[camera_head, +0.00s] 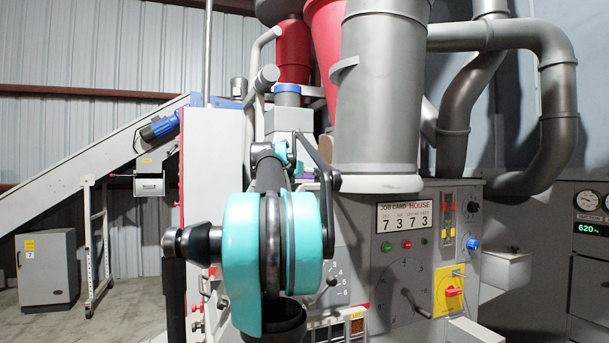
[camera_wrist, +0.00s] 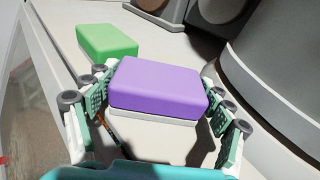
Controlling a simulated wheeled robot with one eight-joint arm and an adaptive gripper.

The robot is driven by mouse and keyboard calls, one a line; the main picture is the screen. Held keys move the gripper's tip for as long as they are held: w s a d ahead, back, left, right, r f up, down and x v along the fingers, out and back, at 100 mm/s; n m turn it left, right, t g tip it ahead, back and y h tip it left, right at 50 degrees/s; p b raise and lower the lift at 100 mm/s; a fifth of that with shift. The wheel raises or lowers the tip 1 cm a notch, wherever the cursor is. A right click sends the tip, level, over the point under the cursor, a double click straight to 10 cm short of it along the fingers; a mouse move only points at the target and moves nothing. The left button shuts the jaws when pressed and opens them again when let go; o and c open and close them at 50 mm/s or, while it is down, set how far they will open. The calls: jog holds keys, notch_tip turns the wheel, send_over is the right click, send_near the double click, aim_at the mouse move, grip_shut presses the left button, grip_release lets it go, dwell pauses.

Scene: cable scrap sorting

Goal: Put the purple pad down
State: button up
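The purple pad (camera_wrist: 160,85), a block with a pale underside, is in the middle of the wrist view. My gripper (camera_wrist: 157,92) has its teal-padded fingers on the pad's left and right sides, closed against it. A pale ledge lies below and around the pad; I cannot tell if the pad touches it. In the head view my arm hides most of the gripper and the pad.
A green pad (camera_wrist: 107,41) lies on the ledge (camera_wrist: 190,38) beyond the purple pad, to the left. A large grey cylinder (camera_wrist: 275,65) stands close on the right. The ledge drops off at left. A control panel (camera_head: 400,260) faces me.

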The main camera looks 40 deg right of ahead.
jog(key=o, duration=0.4)
jog(key=shift+a+r, duration=0.1)
jog(key=shift+a, duration=0.05)
jog(key=v, duration=1.1)
jog(key=shift+s+a, duration=0.3)
